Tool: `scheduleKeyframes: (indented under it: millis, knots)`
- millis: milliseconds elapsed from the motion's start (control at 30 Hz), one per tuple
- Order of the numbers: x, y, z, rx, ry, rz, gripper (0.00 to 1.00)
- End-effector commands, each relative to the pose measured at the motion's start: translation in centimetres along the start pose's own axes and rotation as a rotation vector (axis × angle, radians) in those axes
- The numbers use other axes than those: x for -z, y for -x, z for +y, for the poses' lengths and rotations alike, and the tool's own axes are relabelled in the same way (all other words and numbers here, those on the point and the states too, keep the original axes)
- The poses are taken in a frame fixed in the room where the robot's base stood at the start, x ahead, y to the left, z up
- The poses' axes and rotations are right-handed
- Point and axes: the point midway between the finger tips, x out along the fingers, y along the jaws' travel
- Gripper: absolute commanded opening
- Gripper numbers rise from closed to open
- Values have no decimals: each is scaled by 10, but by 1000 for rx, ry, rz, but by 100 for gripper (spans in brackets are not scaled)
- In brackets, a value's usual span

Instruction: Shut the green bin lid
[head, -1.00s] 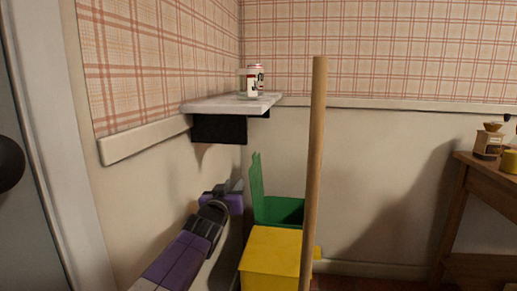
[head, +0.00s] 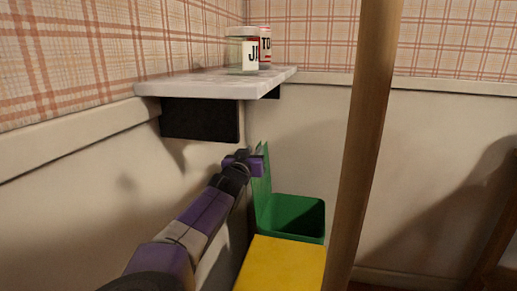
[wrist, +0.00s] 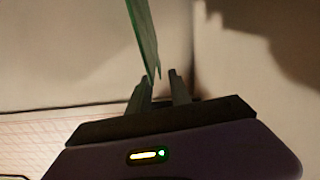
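The green bin (head: 297,220) stands against the wall in the corner, and its mouth is uncovered. Its green lid (head: 263,190) stands upright on the left side of the bin. My gripper (head: 258,163) is beside the upper part of the lid, on its left. In the wrist view the lid (wrist: 146,40) comes down from the top, its corner close to the gap between my two fingertips (wrist: 162,82). The fingers are apart, with nothing clearly held. I cannot tell whether they touch the lid.
A yellow bin (head: 285,265) stands in front of the green one. A wooden post (head: 366,140) rises close on the right. A shelf (head: 215,86) with a jar (head: 242,52) and a can (head: 265,45) juts from the wall above my gripper.

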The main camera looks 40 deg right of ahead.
Motion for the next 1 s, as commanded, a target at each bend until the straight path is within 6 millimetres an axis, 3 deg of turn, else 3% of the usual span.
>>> scheduleKeyframes:
  millis: [100, 300, 700, 833, 1000]
  knots:
    - [-3, -21, 1, -2, -4, -1, 25]
    - [-3, -42, 0, -1, -3, -1, 25]
    - [0, -49, 0, 1, 0, 0, 25]
    - [0, -49, 0, 1, 0, 0, 0]
    - [0, -49, 0, 1, 0, 0, 0]
